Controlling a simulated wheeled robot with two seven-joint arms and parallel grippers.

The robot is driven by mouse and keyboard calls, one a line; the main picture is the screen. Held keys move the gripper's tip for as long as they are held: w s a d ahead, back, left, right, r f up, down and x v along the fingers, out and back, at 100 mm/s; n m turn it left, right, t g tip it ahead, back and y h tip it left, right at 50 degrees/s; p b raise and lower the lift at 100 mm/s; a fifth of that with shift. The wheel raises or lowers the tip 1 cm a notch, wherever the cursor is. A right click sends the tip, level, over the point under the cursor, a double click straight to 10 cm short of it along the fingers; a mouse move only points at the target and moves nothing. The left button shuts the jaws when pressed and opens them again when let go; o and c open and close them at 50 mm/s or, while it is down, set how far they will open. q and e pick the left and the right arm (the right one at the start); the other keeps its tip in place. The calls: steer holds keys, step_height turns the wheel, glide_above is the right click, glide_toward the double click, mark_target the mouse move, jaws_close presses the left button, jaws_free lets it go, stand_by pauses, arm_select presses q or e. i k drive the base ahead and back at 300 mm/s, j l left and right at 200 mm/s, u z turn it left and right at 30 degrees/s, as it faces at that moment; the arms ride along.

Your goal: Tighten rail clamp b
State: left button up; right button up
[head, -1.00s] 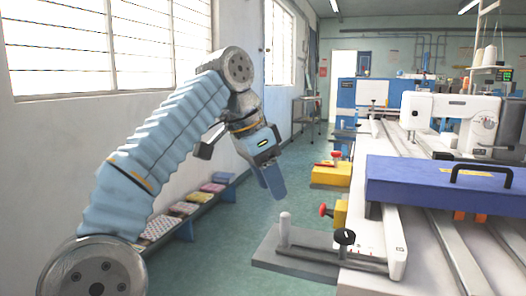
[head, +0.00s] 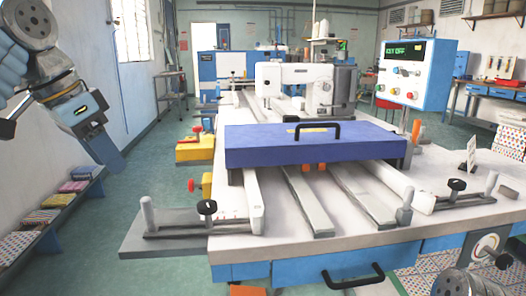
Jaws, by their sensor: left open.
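Two rail clamps with black knobs sit at the near side of the white table. The left clamp knob (head: 207,207) stands over a grey plate that juts past the table's left edge. The right clamp knob (head: 457,185) stands on a bar near the table's right side. No label shows which is clamp b. My left gripper (head: 108,155) is open and empty, above the floor, left of the table and away from both clamps. My right gripper is not in view; a joint of my right arm shows at the bottom right.
A blue cover with a black handle (head: 310,142) spans the rails on the table (head: 300,247). A sewing machine (head: 290,78) and a control box (head: 417,72) stand behind.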

mark_target(206, 208)
steer(key=k, duration=0.95)
